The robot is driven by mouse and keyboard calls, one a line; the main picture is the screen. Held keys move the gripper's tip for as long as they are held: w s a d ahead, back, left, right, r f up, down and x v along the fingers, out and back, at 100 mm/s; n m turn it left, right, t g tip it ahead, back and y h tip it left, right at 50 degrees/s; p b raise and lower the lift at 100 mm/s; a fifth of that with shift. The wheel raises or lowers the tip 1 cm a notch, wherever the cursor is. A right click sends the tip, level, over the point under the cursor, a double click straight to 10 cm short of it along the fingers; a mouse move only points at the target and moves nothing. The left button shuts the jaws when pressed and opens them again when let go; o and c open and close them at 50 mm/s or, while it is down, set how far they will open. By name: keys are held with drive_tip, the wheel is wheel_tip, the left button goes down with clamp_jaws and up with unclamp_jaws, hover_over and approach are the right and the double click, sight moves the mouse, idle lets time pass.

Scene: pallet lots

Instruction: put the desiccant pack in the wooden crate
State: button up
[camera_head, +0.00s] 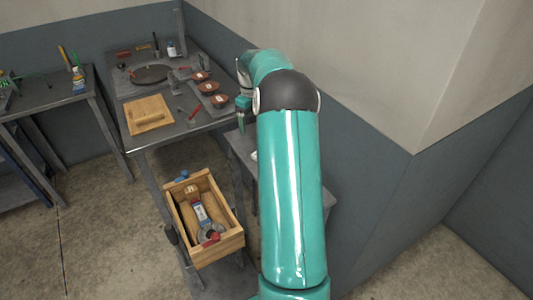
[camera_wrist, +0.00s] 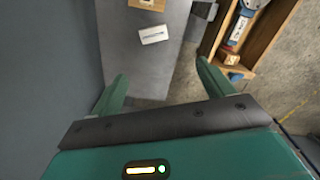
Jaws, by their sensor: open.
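A small white packet with a dark line of print, which looks like the desiccant pack (camera_wrist: 153,35), lies flat on a grey surface in the wrist view. In the head view only a pale sliver of it (camera_head: 254,155) shows beside my arm. The wooden crate (camera_head: 220,251) stands open-topped on a low stand left of my arm; part of it also shows at the upper right of the wrist view (camera_wrist: 279,32). My gripper (camera_wrist: 161,78) is open and empty, above the grey surface and short of the packet in the picture. My arm hides much of that surface in the head view.
The crate holds a blue-labelled tool, a grey ring and a red item. A tan labelled piece (camera_wrist: 147,4) lies beyond the packet. A workbench (camera_head: 190,122) with a wooden board (camera_head: 147,108) and several reddish-brown round items stands behind. A wall is close on the right.

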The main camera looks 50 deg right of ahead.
drive_tip(key=f, duration=0.5)
drive_tip(key=d+f, duration=0.1)
drive_tip(key=f, duration=0.2)
drive_tip(key=shift+s+f, duration=0.35)
drive_tip(key=shift+s+d+f, duration=0.1)
drive_tip(key=shift+f, duration=2.7)
drive_tip(key=c, duration=1.1)
drive_tip(key=shift+c, duration=0.2)
drive_tip(key=shift+r, duration=0.15)
